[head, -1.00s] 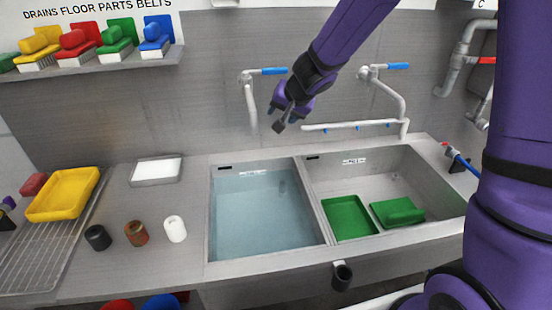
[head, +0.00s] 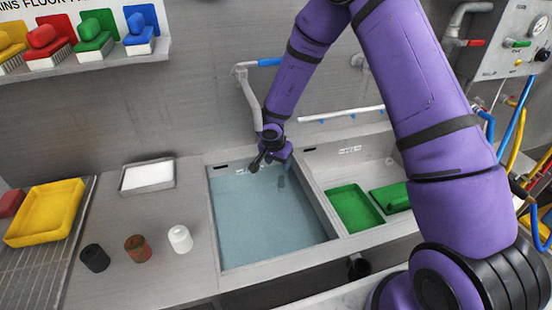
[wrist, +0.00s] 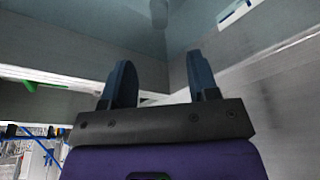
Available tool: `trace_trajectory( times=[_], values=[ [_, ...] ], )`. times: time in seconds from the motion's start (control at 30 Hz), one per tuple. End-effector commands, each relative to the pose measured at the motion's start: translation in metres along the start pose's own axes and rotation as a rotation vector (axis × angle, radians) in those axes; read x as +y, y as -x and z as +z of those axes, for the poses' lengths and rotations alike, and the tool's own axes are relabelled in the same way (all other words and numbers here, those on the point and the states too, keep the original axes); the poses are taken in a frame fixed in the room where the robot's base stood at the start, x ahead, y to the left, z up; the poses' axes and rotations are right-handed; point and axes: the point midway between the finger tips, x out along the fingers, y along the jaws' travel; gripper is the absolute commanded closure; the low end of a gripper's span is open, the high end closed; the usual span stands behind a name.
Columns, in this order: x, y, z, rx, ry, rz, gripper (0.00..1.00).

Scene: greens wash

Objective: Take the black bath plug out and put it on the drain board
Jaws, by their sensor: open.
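The left basin (head: 327,236) holds bluish water. A small dark upright shape (head: 282,181) shows in the water near its back edge; it is too blurred to be sure it is the black bath plug. In the wrist view a grey cylindrical shape (wrist: 158,12) shows at the top, beyond the fingers. My gripper (head: 257,164) is open and empty, low over the back of the left basin, just left of the dark shape and apart from it. Its two fingers show in the wrist view (wrist: 162,80). The ribbed drain board (head: 35,275) is at the far left.
A yellow tray (head: 45,212) lies on the drain board. Black (head: 95,258), brown (head: 138,249) and white (head: 180,239) cylinders stand on the counter between board and basin. A tap (head: 246,95) rises behind my gripper. The right basin holds green trays (head: 354,209).

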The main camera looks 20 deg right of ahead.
Motion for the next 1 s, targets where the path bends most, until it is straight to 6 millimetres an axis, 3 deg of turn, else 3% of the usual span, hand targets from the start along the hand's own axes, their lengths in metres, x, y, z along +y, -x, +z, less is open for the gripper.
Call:
trace_trajectory(
  times=[0.5, 0.7, 1.0],
  values=[
    [0.0, -0.079, 0.001, 0.001, 0.003, 0.0, 0.46],
    [-0.001, -0.092, 0.0, 0.001, 0.002, -0.001, 0.46],
    [0.0, -0.095, 0.0, 0.001, 0.002, -0.002, 0.46]
  ],
)
